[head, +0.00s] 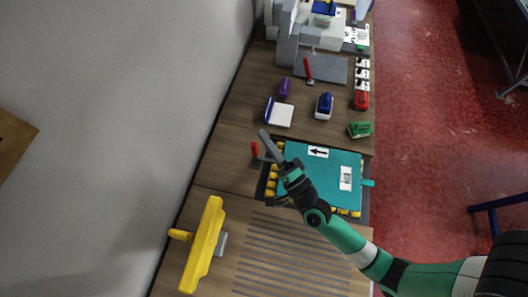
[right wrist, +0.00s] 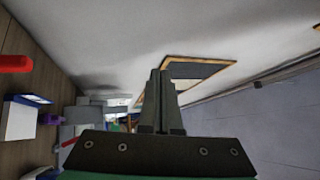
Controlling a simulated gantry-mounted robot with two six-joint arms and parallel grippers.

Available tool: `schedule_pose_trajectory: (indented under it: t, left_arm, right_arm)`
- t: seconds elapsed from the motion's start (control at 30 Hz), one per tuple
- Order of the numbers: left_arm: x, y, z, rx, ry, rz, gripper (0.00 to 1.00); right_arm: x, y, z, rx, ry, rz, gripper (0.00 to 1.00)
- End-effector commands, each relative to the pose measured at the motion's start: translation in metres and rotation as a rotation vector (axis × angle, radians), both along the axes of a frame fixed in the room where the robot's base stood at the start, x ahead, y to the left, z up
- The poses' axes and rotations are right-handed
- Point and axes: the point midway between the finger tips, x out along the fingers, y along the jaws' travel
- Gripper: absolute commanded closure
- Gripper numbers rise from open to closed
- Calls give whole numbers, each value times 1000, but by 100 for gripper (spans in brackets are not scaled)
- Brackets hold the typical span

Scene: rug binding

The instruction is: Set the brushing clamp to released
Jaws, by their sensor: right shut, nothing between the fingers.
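A red upright handle (head: 254,150) stands at the left edge of the teal panel (head: 335,180). A second red handle (head: 308,70) stands at a grey plate (head: 328,72) farther back. Nothing visible labels either one as the brushing clamp. My right gripper (head: 265,135) is shut and empty, its fingertips just right of and beyond the nearer red handle, with a small gap seen from above. In the right wrist view the closed fingers (right wrist: 160,80) point toward the wall, and a red part (right wrist: 14,63) shows at the left edge. My left gripper is out of view.
A yellow bar-shaped fixture (head: 203,245) stands at the near left, beside a slotted table area (head: 300,255). Blue-and-white (head: 324,105), red (head: 361,99), green (head: 359,129) and purple (head: 284,88) items sit behind the panel. A wall (head: 130,130) borders the table's left.

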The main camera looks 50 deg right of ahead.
Motion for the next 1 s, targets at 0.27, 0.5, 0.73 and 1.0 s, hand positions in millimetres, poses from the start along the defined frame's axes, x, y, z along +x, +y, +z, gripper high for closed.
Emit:
schedule_pose_trajectory:
  t: [0.27, 0.5, 0.73, 1.0]
  left_arm:
    - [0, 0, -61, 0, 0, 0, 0]
    - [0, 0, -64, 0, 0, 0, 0]
    - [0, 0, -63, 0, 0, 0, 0]
    - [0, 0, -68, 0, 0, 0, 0]
  right_arm:
    - [-81, -21, -173, 103, 239, -70, 100]
    - [-98, -25, -193, 120, 280, -86, 100]
    - [-97, -24, -192, 118, 279, -84, 100]
    - [-70, -33, -192, 118, 275, -88, 100]
